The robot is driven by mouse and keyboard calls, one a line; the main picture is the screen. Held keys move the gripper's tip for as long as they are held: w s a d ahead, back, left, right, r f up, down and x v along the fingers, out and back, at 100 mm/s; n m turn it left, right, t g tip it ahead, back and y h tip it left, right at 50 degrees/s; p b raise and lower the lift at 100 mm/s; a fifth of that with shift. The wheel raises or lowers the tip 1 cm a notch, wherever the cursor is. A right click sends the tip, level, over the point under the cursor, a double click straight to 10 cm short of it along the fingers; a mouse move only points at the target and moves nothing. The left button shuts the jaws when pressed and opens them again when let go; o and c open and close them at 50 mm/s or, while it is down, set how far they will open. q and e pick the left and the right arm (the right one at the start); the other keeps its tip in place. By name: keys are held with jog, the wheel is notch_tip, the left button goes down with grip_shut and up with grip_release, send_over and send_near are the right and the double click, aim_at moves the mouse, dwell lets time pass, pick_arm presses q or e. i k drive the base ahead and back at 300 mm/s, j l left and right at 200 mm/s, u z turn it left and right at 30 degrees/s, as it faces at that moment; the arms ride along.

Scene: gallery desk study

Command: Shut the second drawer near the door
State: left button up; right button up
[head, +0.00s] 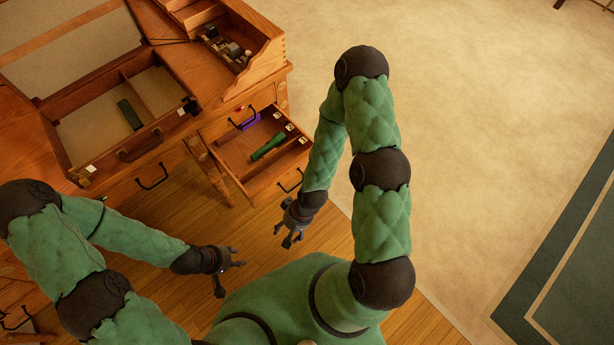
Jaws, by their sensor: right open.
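An open wooden drawer (267,182) sticks out from the right side of the desk, with a dark handle (291,183) on its front. Inside lie a green cylinder-like object (268,146), a purple item (251,121) and a few small pale pieces. My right gripper (288,234) is open and empty, in front of the drawer and below its handle in the picture, apart from it. My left gripper (229,272) is open and empty, further left and lower, clear of the desk.
A shut drawer with a dark handle (152,178) is left of the open one. A small organiser (262,52) sits on the desk. The pale carpet (470,130) at the right is clear.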

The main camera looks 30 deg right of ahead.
aim_at(233, 157)
jog(key=l+z, duration=0.1)
jog(key=z, duration=0.15)
jog(key=l+z, duration=0.15)
jog(key=z, duration=0.15)
jog(key=i+j+z, duration=0.1)
jog(key=j+z, duration=0.2)
jog(key=z, duration=0.15)
jog(key=j+z, duration=0.3)
jog(key=z, duration=0.15)
jog(key=i+j+z, duration=0.1)
jog(key=j+z, duration=0.3)
